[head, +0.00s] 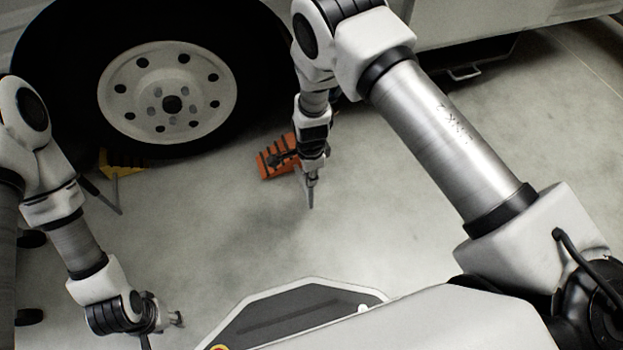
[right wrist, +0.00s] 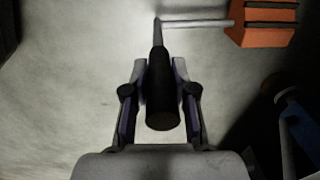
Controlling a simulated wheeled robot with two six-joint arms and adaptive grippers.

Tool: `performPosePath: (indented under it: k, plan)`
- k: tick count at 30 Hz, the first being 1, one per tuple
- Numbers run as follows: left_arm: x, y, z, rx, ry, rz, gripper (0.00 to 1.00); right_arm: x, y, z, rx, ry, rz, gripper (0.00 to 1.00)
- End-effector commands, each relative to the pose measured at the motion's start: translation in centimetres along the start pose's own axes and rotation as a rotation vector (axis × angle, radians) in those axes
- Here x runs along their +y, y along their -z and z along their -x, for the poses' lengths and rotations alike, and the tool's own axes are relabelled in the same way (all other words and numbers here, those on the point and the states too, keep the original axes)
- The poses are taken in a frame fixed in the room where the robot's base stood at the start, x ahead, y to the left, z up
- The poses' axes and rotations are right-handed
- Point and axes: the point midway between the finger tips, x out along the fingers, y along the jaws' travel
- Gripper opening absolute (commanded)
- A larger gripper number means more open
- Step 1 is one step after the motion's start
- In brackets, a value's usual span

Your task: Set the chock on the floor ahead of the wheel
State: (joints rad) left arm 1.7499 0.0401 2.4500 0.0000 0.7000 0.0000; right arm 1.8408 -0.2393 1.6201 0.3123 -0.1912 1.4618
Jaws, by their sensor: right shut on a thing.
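The orange chock (head: 275,158) with dark ridges is just right of the wheel (head: 172,104), in front of the tyre's lower right side. In the right wrist view the chock (right wrist: 262,24) is at the top right, joined by a thin grey rod to a black handle (right wrist: 162,95). My right gripper (head: 312,178) is shut on that handle; its fingers (right wrist: 160,100) sit on both sides of it. I cannot tell whether the chock touches the floor. My left gripper (head: 172,319) is low on the left, far from the chock, and its jaws are unclear.
A yellow chock (head: 124,163) lies at the lower left of the wheel, beside a dark rod. The vehicle's body edge and a step (head: 465,72) are at the top right. The concrete floor (head: 225,220) in front of the wheel is clear.

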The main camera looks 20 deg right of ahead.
Motion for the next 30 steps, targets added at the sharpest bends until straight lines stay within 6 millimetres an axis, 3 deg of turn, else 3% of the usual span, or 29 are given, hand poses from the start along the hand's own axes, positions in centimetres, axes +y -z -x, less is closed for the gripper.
performPosePath:
  k: [2,12,30]
  plan:
    - [0.0,0.0,-1.6,0.000,0.000,0.000,0.40,-0.6,0.0,-1.0,0.000,0.008,-0.001,0.00]
    - [-0.1,0.2,-5.6,0.004,0.001,0.006,0.40,-3.8,0.0,-1.2,0.000,0.010,-0.001,0.00]
    - [-0.2,0.9,-10.6,0.023,0.003,0.007,0.40,-11.0,0.0,-1.4,-0.002,0.011,-0.001,0.00]
